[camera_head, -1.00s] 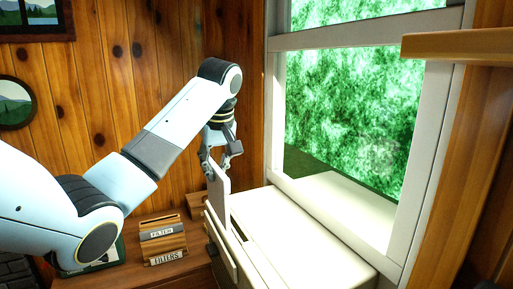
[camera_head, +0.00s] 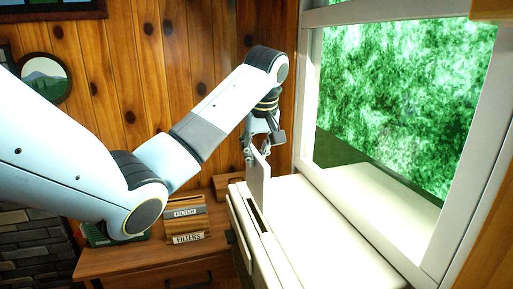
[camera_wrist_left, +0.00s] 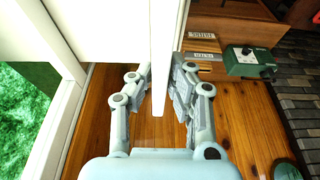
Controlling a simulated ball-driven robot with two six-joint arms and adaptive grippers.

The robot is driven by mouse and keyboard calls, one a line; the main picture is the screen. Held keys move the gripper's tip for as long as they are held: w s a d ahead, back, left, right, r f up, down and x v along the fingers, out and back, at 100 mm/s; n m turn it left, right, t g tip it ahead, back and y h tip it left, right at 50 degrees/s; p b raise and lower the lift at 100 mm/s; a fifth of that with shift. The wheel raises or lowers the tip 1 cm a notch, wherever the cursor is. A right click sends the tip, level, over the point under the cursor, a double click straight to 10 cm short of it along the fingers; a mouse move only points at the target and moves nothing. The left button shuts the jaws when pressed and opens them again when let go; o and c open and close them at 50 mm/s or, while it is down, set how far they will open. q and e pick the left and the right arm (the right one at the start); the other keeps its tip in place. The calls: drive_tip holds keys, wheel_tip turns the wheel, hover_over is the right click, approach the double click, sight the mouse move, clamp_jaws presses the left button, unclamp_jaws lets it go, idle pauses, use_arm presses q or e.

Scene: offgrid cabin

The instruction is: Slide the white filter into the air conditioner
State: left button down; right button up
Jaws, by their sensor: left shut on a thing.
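The white filter (camera_head: 261,181) is a thin flat panel, held upright. My left gripper (camera_head: 257,152) is shut on its upper part. The air conditioner (camera_head: 325,232) is a long white box below the window, with a dark narrow slot (camera_head: 253,213) in its top near the left side. The filter's lower edge appears at or just above the slot; I cannot tell whether it is inside. In the left wrist view the filter (camera_wrist_left: 161,55) shows edge-on between the fingers of my left gripper (camera_wrist_left: 160,85). My right gripper is not in view.
A wooden desk (camera_head: 130,262) stands left of the air conditioner. The window frame (camera_head: 312,95) rises close to the right of my left gripper.

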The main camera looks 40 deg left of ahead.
sight(256, 166)
use_arm(q)
drive_tip(key=shift+f, duration=1.3)
drive_tip(key=shift+f+b, duration=0.35)
drive_tip(key=shift+f, duration=0.05)
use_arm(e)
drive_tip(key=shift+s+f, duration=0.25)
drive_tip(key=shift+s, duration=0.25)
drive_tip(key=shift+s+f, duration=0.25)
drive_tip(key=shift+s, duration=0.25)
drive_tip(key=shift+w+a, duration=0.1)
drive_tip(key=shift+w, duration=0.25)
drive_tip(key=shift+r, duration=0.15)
use_arm(q)
drive_tip(key=shift+p, duration=0.75)
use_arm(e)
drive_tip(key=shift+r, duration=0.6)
